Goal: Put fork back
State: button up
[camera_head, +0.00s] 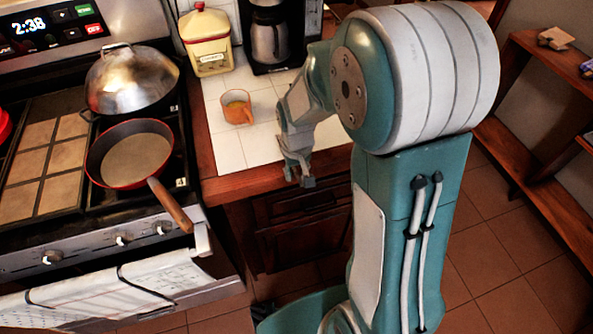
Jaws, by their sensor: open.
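My gripper (300,176) is at the end of my teal and grey arm, by the wooden front edge of the tiled counter (262,148). It points down and appears empty, with its small fingers apart. No fork can be made out in this view. Below the counter, the dark wood cabinet front (300,226) with a drawer is partly hidden behind my arm.
An orange cup (237,108), a cream canister (206,42) and a coffee maker (268,35) stand on the counter. On the stove at left are a red pan (128,158) with its handle sticking out and a domed lid (131,78). Wooden shelves (535,150) stand at right.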

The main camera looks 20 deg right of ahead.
notch_tip(320, 180, up, 11)
jog(key=s+r+t, duration=0.2)
jog(key=s+r, duration=0.2)
jog(key=s, duration=0.4)
jog(key=s+r+t, duration=0.3)
jog(key=s+r, duration=0.2)
jog(key=s, duration=0.2)
jog(key=shift+s+r+t, duration=0.3)
jog(key=shift+s, duration=0.1)
dwell(0.7)
